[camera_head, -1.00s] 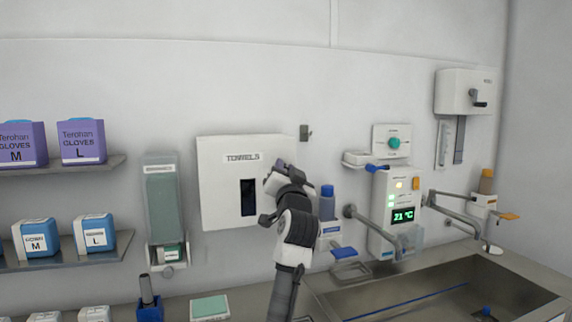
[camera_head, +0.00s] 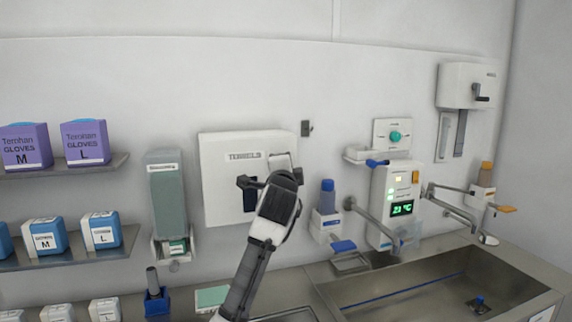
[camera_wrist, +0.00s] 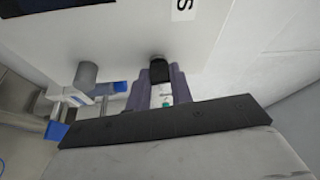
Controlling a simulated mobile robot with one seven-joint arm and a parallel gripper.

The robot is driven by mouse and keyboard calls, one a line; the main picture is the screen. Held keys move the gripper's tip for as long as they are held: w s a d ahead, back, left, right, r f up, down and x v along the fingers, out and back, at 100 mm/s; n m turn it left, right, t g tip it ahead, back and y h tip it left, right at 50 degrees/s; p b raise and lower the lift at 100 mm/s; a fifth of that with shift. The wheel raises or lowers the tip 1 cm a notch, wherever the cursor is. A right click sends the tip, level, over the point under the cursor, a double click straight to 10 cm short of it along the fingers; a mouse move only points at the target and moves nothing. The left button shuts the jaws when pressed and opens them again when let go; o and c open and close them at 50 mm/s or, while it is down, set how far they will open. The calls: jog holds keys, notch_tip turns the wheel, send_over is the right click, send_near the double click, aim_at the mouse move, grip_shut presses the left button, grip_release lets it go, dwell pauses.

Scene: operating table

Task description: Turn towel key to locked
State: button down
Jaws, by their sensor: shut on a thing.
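The white towel dispenser (camera_head: 222,150) hangs on the wall, marked TOWELS, with a dark slot in its front. In the head view my arm covers its lower right part, and the key and fingertips are hidden. In the wrist view the dispenser's white face (camera_wrist: 120,35) fills the top. A small black key (camera_wrist: 160,73) sits at a round metal lock (camera_wrist: 157,57) on it. My gripper (camera_wrist: 158,92) is shut on the key, one finger on each side. I cannot read the lock's marks or tell which position the key is in.
A soap dispenser (camera_head: 168,195) is left of the towel box. A blue-capped bottle (camera_head: 327,198) and a control panel reading 23 °C (camera_head: 402,209) are to the right. A steel sink (camera_head: 440,285) lies below right. Shelves with glove boxes (camera_head: 84,143) are at the left.

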jog(key=shift+r+m+g, duration=0.1)
jog(key=shift+m+g, duration=0.3)
jog(key=shift+m, duration=0.5)
jog(key=c, duration=1.2)
grip_release()
jog(key=shift+c, duration=0.2)
jog(key=shift+s, duration=0.1)
jog(key=s+a+b, duration=0.1)
jog(key=s+b, duration=0.4)
jog(key=s, duration=0.8)
jog(key=shift+s, duration=0.3)
